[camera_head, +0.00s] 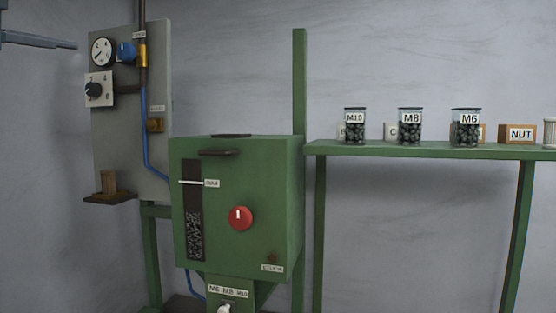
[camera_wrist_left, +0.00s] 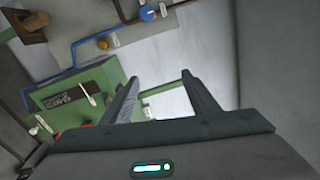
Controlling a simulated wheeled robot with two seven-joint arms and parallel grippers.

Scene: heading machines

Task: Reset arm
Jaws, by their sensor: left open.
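My left gripper (camera_wrist_left: 160,77) shows in the left wrist view with its two dark fingers apart and nothing between them. It is clear of the green machine box (camera_wrist_left: 85,95), which lies beyond it to the left in that view. In the head view, a slim grey part of my left arm enters at the upper left edge, beside the grey gauge panel (camera_head: 128,150) and apart from it. My right gripper is in neither view.
The green machine box (camera_head: 285,200) with a red knob (camera_head: 238,217) stands centre. The panel carries a gauge (camera_head: 103,52) and a dial (camera_head: 96,90). On the right, a green shelf (camera_head: 430,152) holds jars labelled M10 (camera_head: 355,130), M8 (camera_head: 410,130) and M6 (camera_head: 466,132), and a NUT box (camera_head: 518,133).

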